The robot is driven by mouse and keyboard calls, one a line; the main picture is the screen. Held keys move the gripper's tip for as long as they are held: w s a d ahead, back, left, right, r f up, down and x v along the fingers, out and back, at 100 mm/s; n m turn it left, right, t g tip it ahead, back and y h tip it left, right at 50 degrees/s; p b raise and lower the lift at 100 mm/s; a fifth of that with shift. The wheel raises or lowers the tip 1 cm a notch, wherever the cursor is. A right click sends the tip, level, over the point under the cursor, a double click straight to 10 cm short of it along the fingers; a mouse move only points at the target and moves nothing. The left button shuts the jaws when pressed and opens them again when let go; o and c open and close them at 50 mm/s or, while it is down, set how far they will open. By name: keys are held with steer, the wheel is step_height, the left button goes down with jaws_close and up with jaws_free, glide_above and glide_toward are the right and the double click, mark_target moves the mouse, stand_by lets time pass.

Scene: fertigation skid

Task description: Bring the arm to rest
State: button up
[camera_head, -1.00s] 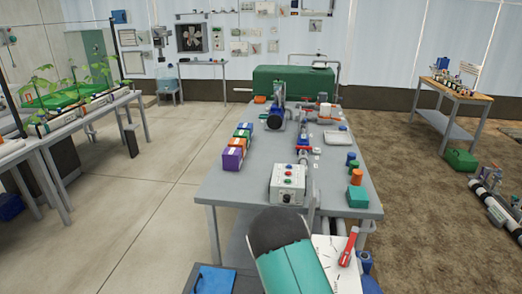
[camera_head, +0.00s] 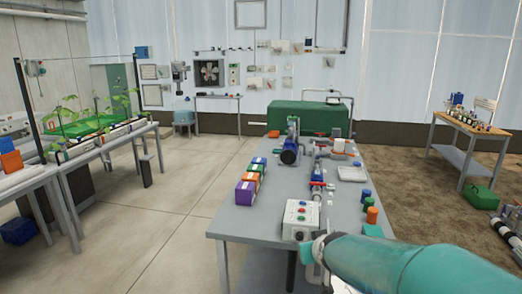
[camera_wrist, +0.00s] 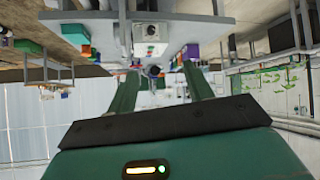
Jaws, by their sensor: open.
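My gripper (camera_wrist: 159,70) shows in the wrist view with its two green fingers apart and nothing held between them. That view is upside down, with the skid table at the top beyond the fingers. In the head view my teal arm (camera_head: 415,265) reaches in from the lower right, across the near right corner of the skid table (camera_head: 262,222). My gripper cannot be made out in the head view.
A control box (camera_head: 301,220) with buttons stands at the table's near edge, close to my arm. Open floor (camera_head: 165,215) lies left, between the table and the plant bench (camera_head: 90,147).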

steer(key=s+d+r+m+g, duration=0.1)
steer(key=s+r+g, duration=0.1)
steer(key=s, duration=1.1)
steer(key=s+r+m+g, duration=0.1)
steer(key=s+g, duration=0.1)
steer(key=s, duration=1.2)
steer(key=shift+d+r+g+h, duration=0.3)
steer(key=shift+d+r, duration=0.05)
